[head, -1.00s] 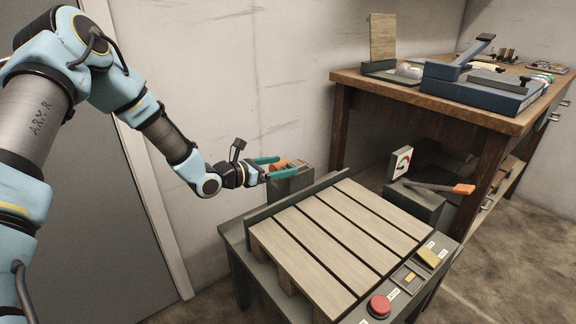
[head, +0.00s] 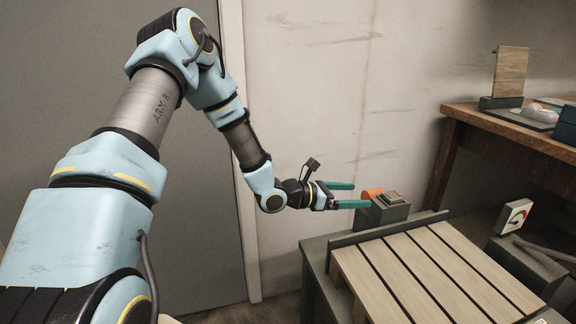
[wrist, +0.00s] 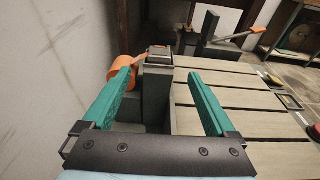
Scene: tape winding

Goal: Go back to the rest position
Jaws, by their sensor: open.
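My gripper (head: 352,195) is open, with its two teal fingers apart and nothing held between them. It is to the left of a grey block-shaped stand (head: 388,213) and close to it in the head view. An orange round piece (head: 371,192) sits at the stand's left side. I cannot tell the exact gap between the fingers and the stand.
A slatted wooden bed (head: 432,272) on a dark table lies right of the gripper. A wooden workbench (head: 507,132) and a dial gauge (head: 514,215) stand farther right. The pale wall (head: 330,90) is close behind, and a grey door (head: 90,90) is at the left.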

